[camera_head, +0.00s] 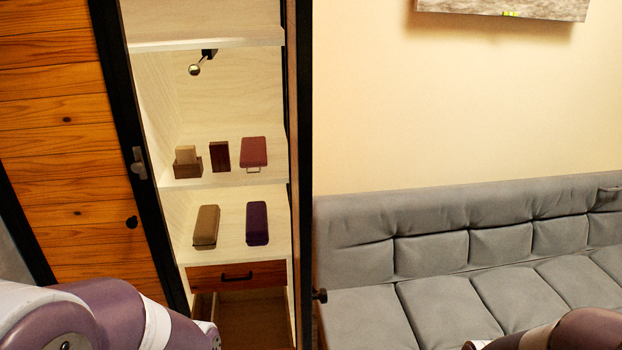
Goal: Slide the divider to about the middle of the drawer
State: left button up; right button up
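A wooden drawer front (238,276) with a dark handle (236,277) sits low in the tall cabinet, under a pale shelf. The drawer looks shut, and no divider is visible. My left arm comes in at the bottom left and my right arm shows at the bottom right edge. Neither gripper shows in this view.
The cabinet shelf (215,262) above the drawer holds a brown case (206,226) and a purple case (257,223). Small boxes and a red case (253,152) stand on the shelf higher up. A grey sofa (440,255) stands right of the cabinet's black frame (298,150).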

aim_at(215, 317)
jog(key=u, duration=0.85)
